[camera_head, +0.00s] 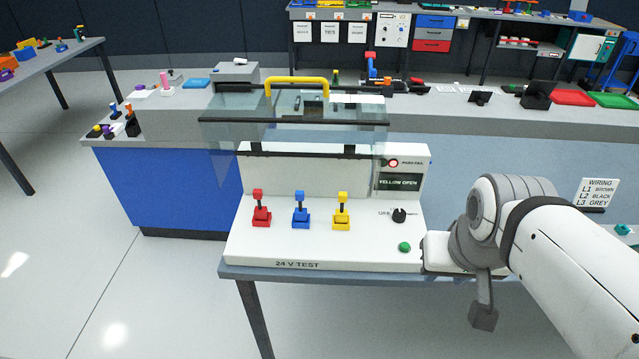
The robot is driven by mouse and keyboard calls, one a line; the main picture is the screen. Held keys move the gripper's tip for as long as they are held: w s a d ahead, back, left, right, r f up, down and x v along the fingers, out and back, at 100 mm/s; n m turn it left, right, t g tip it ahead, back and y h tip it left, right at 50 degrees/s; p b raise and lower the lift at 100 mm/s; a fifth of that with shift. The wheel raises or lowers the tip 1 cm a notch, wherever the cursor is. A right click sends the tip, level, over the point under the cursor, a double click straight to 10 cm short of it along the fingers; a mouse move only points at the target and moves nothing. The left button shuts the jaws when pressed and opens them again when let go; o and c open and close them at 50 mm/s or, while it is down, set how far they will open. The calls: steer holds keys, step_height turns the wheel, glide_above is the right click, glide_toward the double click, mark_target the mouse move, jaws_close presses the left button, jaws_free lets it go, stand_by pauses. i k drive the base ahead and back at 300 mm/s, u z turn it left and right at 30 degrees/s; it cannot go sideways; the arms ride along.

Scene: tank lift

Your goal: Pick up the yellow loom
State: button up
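Nothing is labelled as a loom. A yellow plug-like piece (342,212) with a dark stem and a yellow top stands upright on the white 24 V test unit (330,262), right of a blue one (300,211) and a red one (261,209). The unit's small screen (399,181) reads "YELLOW OPEN". A clear lid (230,134) with a yellow handle (296,80) is raised above and behind the pieces. My arm comes in from the right, its wrist beside the unit's right front corner, apart from the yellow piece. I cannot make out the gripper's fingers (483,314).
A dark knob (399,215) and a green button (404,247) sit on the unit right of the yellow piece. A grey bench (480,121) with small items runs behind. A wiring sign (597,192) stands at the right. The floor at left is clear.

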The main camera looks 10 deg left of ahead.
mark_target(341, 214)
steer(key=k, duration=1.3)
steer(key=u, duration=0.55)
steer(key=i, duration=1.6)
steer(key=u, duration=0.15)
